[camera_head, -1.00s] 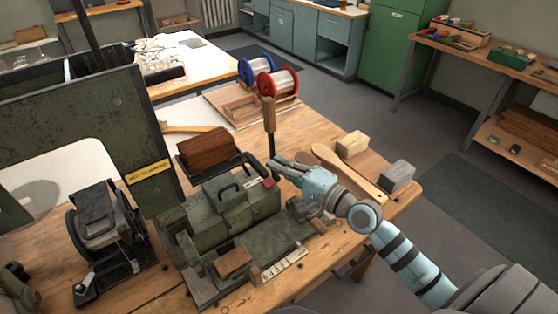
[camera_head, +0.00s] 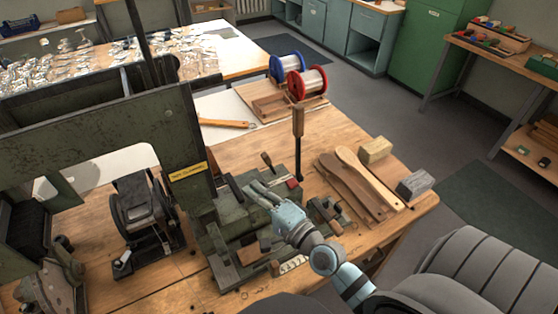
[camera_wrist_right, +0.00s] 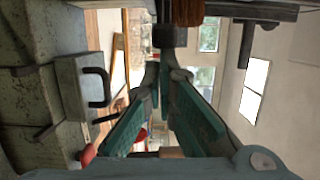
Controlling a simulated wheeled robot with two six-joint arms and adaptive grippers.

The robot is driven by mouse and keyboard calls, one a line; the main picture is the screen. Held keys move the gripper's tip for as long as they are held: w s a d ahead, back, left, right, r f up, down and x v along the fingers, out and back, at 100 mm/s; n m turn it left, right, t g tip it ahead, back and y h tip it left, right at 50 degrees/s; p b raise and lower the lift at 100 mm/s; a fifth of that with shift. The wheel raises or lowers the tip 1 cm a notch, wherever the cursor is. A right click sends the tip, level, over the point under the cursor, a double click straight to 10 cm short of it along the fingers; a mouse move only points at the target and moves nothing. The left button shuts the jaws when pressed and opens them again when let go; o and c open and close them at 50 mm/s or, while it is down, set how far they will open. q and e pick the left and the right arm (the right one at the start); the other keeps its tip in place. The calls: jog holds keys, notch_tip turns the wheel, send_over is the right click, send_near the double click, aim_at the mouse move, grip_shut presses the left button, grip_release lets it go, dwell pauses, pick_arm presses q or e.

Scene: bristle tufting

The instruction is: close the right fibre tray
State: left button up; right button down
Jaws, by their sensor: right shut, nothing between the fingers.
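My right gripper (camera_head: 250,188) is shut and empty, over the green bench machine (camera_head: 225,240) in the head view. In the right wrist view its two teal fingers meet at the tips (camera_wrist_right: 158,76). A brown bristly block (camera_wrist_right: 187,12), seemingly fibre, shows at the top of that view by a dark part, beyond the fingertips. I cannot tell whether they touch. The right fibre tray cannot be made out clearly in the head view; arm and machine cover part of that area. A black box handle (camera_wrist_right: 97,87) stands beside the fingers. My left gripper is not in view.
An upright lever with a wooden grip (camera_head: 299,122) stands behind the machine. Wooden brush blanks (camera_head: 350,185) lie to the right, near a yellowish block (camera_head: 375,150) and a grey block (camera_head: 414,184). A green post (camera_head: 200,150) rises close on the left.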

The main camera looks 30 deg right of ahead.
jog(key=shift+a+f, duration=0.15)
jog(key=shift+a, duration=0.2)
jog(key=s+d+b, duration=0.2)
jog(key=s+d, duration=0.3)
jog(key=s, duration=0.5)
jog(key=shift+d, duration=0.25)
